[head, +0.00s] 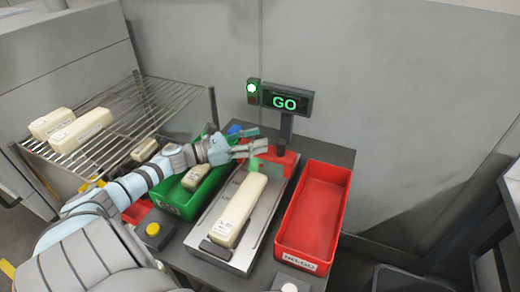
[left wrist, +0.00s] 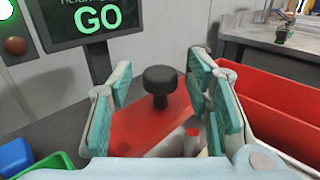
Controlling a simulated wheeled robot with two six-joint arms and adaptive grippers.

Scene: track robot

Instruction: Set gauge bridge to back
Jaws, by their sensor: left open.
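The red gauge bridge (head: 285,162) sits at the back end of the grey metal track (head: 262,225). Its black knob (head: 281,147) stands upright on top; the knob also shows in the left wrist view (left wrist: 160,80). My left gripper (head: 259,140) is open and empty at the bridge. In the left wrist view its teal-padded fingers (left wrist: 160,105) are spread, with the knob between and beyond them. A long cream block (head: 240,208) lies on the track in front of the bridge. My right gripper is not in view.
A lit GO sign (head: 286,101) stands behind the bridge. A red bin (head: 339,235) is to the right of the track and a green bin (head: 170,205) to the left. A wire rack (head: 165,98) with cream blocks stands at left. A yellow button (head: 153,229) is near the front.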

